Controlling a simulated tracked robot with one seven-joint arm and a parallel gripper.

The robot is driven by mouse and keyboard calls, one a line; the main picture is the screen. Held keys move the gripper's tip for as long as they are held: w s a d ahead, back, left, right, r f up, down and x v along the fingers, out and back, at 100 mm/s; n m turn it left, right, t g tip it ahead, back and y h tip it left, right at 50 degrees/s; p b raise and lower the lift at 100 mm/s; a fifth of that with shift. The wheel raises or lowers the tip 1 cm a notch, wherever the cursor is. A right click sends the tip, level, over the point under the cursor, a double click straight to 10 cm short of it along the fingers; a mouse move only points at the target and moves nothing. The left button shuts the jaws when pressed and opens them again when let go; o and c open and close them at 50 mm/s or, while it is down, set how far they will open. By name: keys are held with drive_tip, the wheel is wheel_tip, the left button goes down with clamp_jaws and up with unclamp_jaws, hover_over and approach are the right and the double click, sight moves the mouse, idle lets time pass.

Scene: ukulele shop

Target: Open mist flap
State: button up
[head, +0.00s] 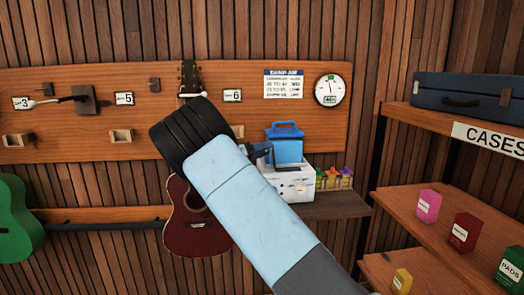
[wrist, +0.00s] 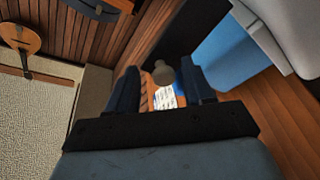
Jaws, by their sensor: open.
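A white box-shaped unit (head: 295,187) with a blue, handled tank (head: 287,147) on top stands on the back shelf, likely the humidifier. I cannot make out the mist flap for certain. In the head view my arm hides part of the unit's left side, and my gripper (head: 260,152) is just left of the tank. In the wrist view my gripper (wrist: 160,70) is open, with a small grey-brown rounded knob (wrist: 163,74) showing between its fingertips; I cannot tell whether they touch it. The blue tank (wrist: 230,52) and white unit (wrist: 262,40) are at upper right.
The shelf (head: 335,206) carries small colourful items (head: 334,179) right of the unit. A gauge (head: 329,90) and a chart (head: 284,84) are on the wall board above. A red ukulele (head: 195,220) hangs below left. A shelf rack (head: 440,215) with boxes stands at right.

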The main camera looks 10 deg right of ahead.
drive_tip(key=v, duration=1.3)
drive_tip(key=shift+f, duration=0.1)
drive_tip(key=shift+c, duration=0.2)
